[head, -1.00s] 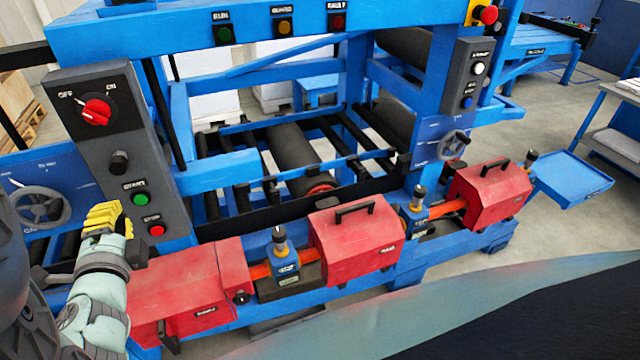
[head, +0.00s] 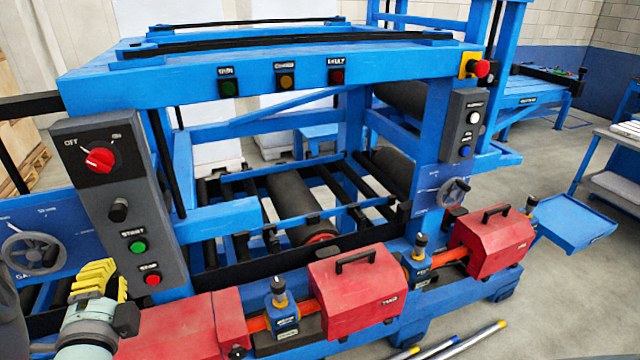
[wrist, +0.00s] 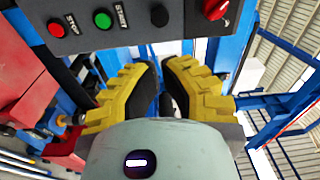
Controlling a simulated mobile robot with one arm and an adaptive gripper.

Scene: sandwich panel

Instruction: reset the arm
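My gripper (head: 98,280) shows at the lower left of the head view, with yellow ridged fingers. It is in front of the lower left part of the grey control panel (head: 118,235), left of the green start button (head: 138,247) and the red stop button (head: 153,280). In the wrist view my gripper (wrist: 165,85) has its two yellow fingers spread apart, with nothing held between them. The panel's buttons and its red rotary switch (wrist: 216,8) lie beyond the fingertips at the top of that view. The red switch also shows in the head view (head: 99,158).
A blue machine frame (head: 270,70) with rollers fills the middle. Red covers (head: 355,290) and small blue clamp units line its front edge. A second panel (head: 465,125) stands on the right, with a blue tray (head: 575,222) beyond.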

